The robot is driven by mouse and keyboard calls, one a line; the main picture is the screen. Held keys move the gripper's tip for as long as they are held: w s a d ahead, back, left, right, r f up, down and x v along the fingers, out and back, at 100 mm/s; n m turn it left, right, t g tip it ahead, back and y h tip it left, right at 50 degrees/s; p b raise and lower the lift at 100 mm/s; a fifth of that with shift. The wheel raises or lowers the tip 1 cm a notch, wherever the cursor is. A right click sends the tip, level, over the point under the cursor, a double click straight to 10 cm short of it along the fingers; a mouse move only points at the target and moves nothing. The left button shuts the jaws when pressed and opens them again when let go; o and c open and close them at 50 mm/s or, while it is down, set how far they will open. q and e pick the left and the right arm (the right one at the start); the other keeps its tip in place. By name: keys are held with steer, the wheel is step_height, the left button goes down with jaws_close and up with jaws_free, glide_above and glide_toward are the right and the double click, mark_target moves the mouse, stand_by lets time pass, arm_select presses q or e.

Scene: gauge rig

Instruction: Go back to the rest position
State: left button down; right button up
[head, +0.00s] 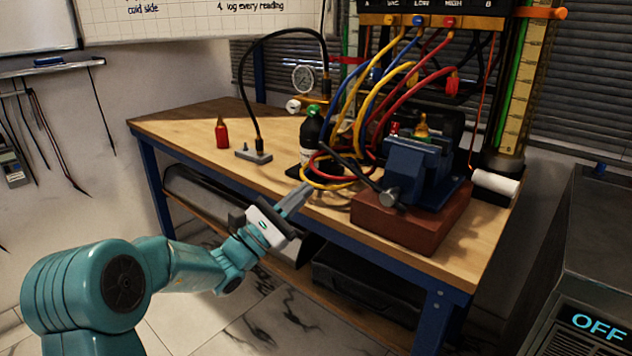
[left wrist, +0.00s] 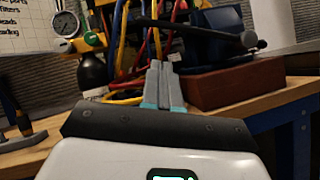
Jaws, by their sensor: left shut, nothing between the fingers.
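My left gripper (head: 296,197) reaches in from the left on a teal arm, near the front edge of the workbench (head: 190,127). Its grey fingers are shut with nothing between them. They also show shut in the left wrist view (left wrist: 162,84), with the hoses and the vise behind them. I cannot tell whether the fingertips are over the bench edge or just in front of it. My right gripper is in neither view.
A blue vise (head: 412,170) sits on a red-brown block (head: 400,220). Colored hoses (head: 345,130) hang to the bench beside a black bottle (head: 311,135). A red bottle (head: 221,133) and a grey stand (head: 254,155) are further left. A dark cabinet (head: 590,230) stands at right.

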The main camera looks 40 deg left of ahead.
arm_select(q)
steer(key=v, duration=0.6)
steer(key=s+d+f+m+g+h, duration=0.1)
steer(key=d+f+m+g+h, duration=0.15)
steer(key=d+f+g, duration=0.6)
steer(key=s+d+f+m+g+h, duration=0.1)
steer(key=s+d+f+m+g, duration=0.3)
steer(key=d+f, duration=0.8)
steer(key=s+d+f+m+g+y, duration=0.25)
steer(key=s+f+m, duration=0.3)
steer(key=f, duration=0.35)
steer(key=s+d+f+m+g+y, duration=0.2)
steer(key=s+f+m+g+y, duration=0.15)
steer(key=s+f+m, duration=0.35)
steer(key=s+d+f+m+g+y, duration=0.25)
steer(key=s+f+m+g, duration=0.2)
steer(key=f, duration=0.55)
step_height(320, 180, up, 28)
steer(key=w+m+p, duration=0.1)
steer(key=p, duration=2.6)
steer(key=shift+d+f+t+h, duration=0.2)
steer(key=shift+f+t+h, duration=0.1)
steer(key=shift+h, duration=0.1)
